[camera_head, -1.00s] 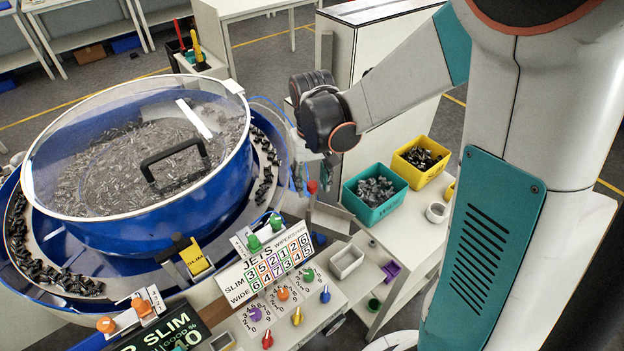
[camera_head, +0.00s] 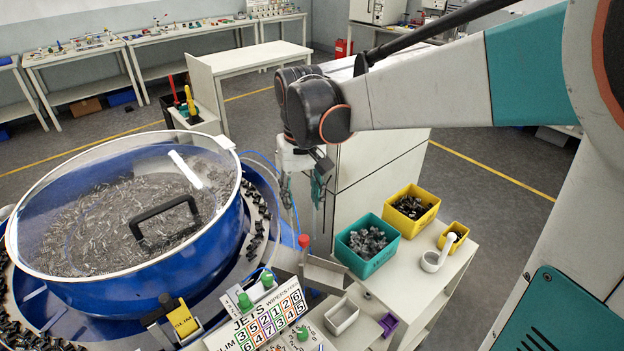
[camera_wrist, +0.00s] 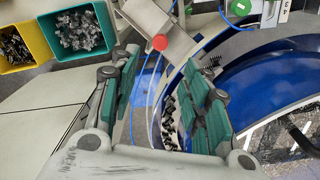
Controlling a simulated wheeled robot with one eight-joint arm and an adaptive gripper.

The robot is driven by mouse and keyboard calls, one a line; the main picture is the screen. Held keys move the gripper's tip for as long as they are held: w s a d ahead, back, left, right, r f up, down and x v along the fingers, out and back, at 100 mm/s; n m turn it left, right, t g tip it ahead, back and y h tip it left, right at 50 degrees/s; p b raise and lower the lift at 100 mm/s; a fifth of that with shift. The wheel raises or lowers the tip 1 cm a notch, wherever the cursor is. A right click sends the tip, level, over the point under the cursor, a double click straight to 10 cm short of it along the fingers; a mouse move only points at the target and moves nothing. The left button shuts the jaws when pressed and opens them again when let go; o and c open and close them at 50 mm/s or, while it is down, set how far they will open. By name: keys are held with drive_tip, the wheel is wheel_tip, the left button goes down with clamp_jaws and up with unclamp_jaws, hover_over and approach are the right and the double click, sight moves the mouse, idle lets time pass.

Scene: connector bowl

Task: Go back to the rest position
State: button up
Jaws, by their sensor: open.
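My gripper (camera_head: 306,190) hangs from the raised arm to the right of the blue bowl feeder (camera_head: 150,270), in front of a pale cabinet (camera_head: 375,165). In the wrist view my gripper (camera_wrist: 160,100) shows its two teal-padded fingers spread apart with nothing between them. Below and between the fingers lie the feeder's rim, blue air tubes and floor.
A teal bin (camera_head: 367,247) and a yellow bin (camera_head: 411,210), both with parts, stand on a white side table (camera_head: 400,290). A red knob (camera_head: 303,241) rises by the chute. A number panel (camera_head: 270,320) is at the front. Open floor lies behind.

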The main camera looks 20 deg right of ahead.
drive_tip(key=shift+s, duration=0.25)
drive_tip(key=s+f+t+b, duration=0.2)
drive_tip(key=s+t+b, duration=0.1)
drive_tip(key=s, duration=0.4)
drive_tip(key=s+f+n+t+b, duration=0.1)
drive_tip(key=s+f+t+b, duration=0.2)
drive_tip(key=s, duration=0.4)
drive_tip(key=shift+t+b, duration=0.6)
drive_tip(key=shift+b, duration=0.05)
drive_tip(key=shift+s+f, duration=0.1)
drive_tip(key=shift+f, duration=0.05)
idle(0.3)
